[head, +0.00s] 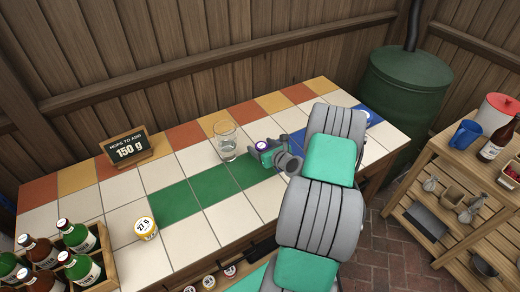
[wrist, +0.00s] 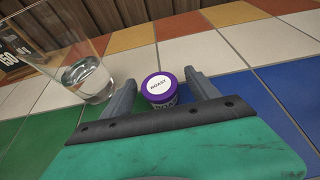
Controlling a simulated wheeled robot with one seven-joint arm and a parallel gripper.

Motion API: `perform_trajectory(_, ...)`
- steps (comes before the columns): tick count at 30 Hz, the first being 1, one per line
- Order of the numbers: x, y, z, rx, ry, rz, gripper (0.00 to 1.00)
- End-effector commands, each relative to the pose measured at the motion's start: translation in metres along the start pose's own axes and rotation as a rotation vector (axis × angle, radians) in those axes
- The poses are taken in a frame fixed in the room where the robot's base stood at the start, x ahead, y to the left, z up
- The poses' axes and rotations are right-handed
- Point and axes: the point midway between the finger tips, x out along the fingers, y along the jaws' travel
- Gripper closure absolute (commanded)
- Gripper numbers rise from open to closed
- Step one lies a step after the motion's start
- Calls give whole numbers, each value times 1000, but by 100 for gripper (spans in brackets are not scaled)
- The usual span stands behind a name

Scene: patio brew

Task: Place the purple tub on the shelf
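The purple tub (head: 263,146) stands on the tiled counter, partly hidden by my gripper in the head view. In the wrist view the purple tub (wrist: 159,87) is upright, with a white lid label reading "ROAST". My gripper (wrist: 162,90) is open, with one finger on each side of the tub and a gap visible beside it. My gripper also shows low over the counter in the head view (head: 268,152). A wooden shelf unit (head: 447,152) stands at the right, with slatted levels below its top.
A glass with clear liquid (head: 225,142) stands close left of my gripper. A yellow tub (head: 146,228), a bottle crate (head: 107,262) and a "150 g" sign (head: 126,146) are farther left. A blue jug (head: 466,135) and a brown bottle (head: 497,138) stand on the shelf unit's top.

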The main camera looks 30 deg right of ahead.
Motion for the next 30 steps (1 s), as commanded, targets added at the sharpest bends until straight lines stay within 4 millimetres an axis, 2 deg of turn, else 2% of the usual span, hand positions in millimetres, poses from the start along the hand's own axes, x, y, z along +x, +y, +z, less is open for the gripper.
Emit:
perform_trajectory(2, 0, 0, 0, 0, 0, 1, 38)
perform_trajectory(24, 0, 1, 0, -1, 0, 2, 99)
perform_trajectory(30, 0, 1, 1, -2, -1, 2, 100)
